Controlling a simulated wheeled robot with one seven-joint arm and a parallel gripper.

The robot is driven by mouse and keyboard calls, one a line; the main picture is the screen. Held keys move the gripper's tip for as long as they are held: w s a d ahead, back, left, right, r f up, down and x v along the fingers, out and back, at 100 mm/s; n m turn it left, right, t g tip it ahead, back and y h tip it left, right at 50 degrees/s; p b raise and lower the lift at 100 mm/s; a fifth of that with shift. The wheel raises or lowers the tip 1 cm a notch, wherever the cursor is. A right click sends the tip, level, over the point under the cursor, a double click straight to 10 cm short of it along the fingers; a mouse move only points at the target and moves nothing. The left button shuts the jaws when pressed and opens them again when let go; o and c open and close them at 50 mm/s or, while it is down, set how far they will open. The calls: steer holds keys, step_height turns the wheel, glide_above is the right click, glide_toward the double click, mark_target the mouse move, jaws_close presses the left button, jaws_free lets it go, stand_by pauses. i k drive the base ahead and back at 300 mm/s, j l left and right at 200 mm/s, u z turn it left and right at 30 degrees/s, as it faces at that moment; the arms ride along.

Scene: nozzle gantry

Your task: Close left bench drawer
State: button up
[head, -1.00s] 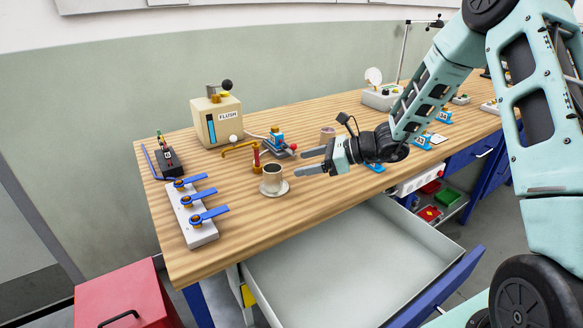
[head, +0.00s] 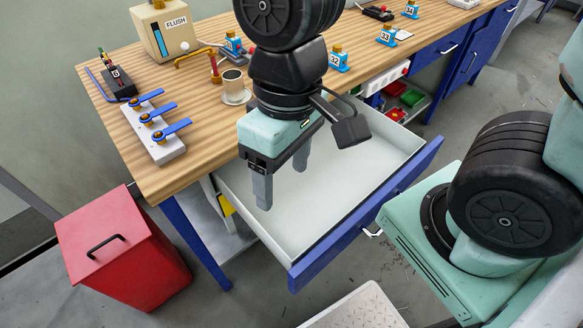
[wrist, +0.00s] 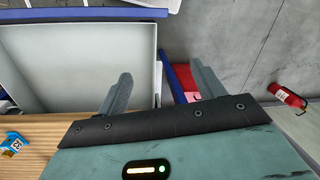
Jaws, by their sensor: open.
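The left bench drawer (head: 340,200) stands pulled out below the bench top, with a pale empty interior and a blue front (head: 375,210). A bit of its metal handle (head: 372,233) shows on the outer side. My gripper (head: 282,186) points downward over the left part of the drawer, fingers apart and empty. In the wrist view my gripper (wrist: 163,84) shows spread fingers near the drawer's side wall (wrist: 157,60). The drawer interior (wrist: 80,60) fills the upper left there, with the blue front along the top. I cannot tell whether the fingers touch the drawer.
A red bin (head: 125,245) stands on the floor left of the bench. The wooden bench top (head: 190,80) holds a cup (head: 233,85), a blue-lever valve block (head: 157,130) and several fittings. A fire extinguisher (wrist: 288,95) shows in the wrist view. Floor in front of the drawer is partly clear.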

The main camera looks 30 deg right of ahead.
mark_target(316, 213)
steer(key=k+j+z, duration=0.8)
steer(key=i+j, duration=0.1)
